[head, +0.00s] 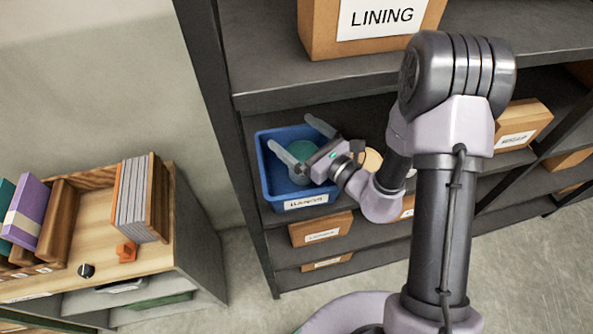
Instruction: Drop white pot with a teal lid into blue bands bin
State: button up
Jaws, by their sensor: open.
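The blue bin (264,172) stands on a dark shelf and has a white label that reads like "BANDS". I cannot tell whether the fingers touch the pot.
A box labelled "LINING" (330,40) sits on the shelf board (300,90) above. Cardboard boxes (321,230) lie below the bin. A wooden cabinet (140,262) with folders (133,198) and a small orange object (126,252) stands at left.

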jog(key=p+v, duration=0.1)
jog(key=v, duration=1.5)
jog(key=shift+s+d, duration=0.2)
jog(key=shift+r, duration=0.1)
